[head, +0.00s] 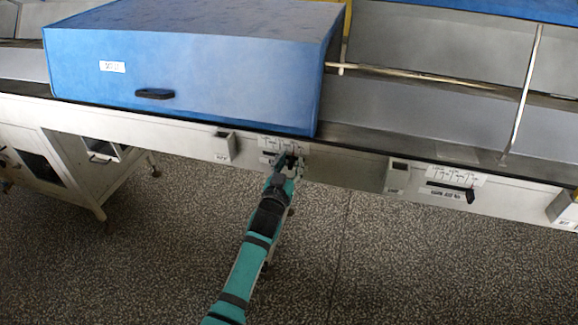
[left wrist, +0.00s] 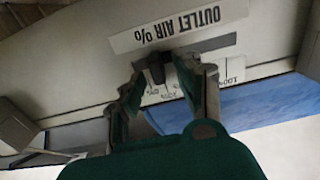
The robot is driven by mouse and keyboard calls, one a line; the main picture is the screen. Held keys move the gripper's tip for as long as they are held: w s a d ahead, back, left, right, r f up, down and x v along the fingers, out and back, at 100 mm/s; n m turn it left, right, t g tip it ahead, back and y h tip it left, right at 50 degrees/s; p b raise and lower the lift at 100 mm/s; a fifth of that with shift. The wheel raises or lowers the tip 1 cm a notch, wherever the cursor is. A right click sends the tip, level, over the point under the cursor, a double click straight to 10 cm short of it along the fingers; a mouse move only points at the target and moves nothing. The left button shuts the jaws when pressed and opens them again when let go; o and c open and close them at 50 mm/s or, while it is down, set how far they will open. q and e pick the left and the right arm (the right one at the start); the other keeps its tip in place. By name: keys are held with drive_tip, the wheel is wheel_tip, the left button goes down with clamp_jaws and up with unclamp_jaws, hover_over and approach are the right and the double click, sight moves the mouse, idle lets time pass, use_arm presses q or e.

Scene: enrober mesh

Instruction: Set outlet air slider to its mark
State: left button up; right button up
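The outlet air slider has a dark knob (left wrist: 156,69) that shows in the left wrist view, below an upside-down "OUTLET AIR %" label (left wrist: 172,30). A white percent scale (left wrist: 232,68) lies beside its dark slot, partly covered by my fingers. My left gripper (left wrist: 158,68) has its fingertips on either side of the knob, with what looks like a narrow gap. In the head view my left gripper (head: 289,163) is at the front panel under the blue hood and hides most of this slider. My right gripper is not in view.
The blue hood (head: 200,80) with a black handle stands just above the panel. A second slider with a black handle (head: 452,190) is farther right on the panel. Small boxes (head: 222,147) project from the panel. The speckled floor in front is clear.

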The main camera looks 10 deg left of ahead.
use_arm(q)
drive_tip(key=s, duration=1.2)
drive_tip(key=shift+a, duration=0.15)
drive_tip(key=s+f+m+g, duration=0.1)
drive_tip(key=s+f+g, duration=0.35)
drive_tip(key=f, duration=0.75)
drive_tip(key=s+f+g, duration=0.2)
drive_tip(key=s+f, duration=0.5)
drive_tip(key=f, duration=0.5)
drive_tip(key=s+f+m+g, duration=0.1)
drive_tip(key=s+f+g, duration=0.3)
drive_tip(key=f, duration=0.9)
drive_tip(key=s+a+f+g, duration=0.2)
drive_tip(key=s+f, duration=0.3)
drive_tip(key=s, duration=0.6)
drive_tip(key=s+a+f+g, duration=0.2)
drive_tip(key=s+f, duration=0.3)
drive_tip(key=s, duration=0.6)
drive_tip(key=s+a+f+g, duration=0.2)
drive_tip(key=s+f, duration=0.4)
drive_tip(key=s, duration=0.5)
drive_tip(key=shift+a+y, duration=0.3)
drive_tip(key=shift+a, duration=0.6)
drive_tip(key=shift+g, duration=0.25)
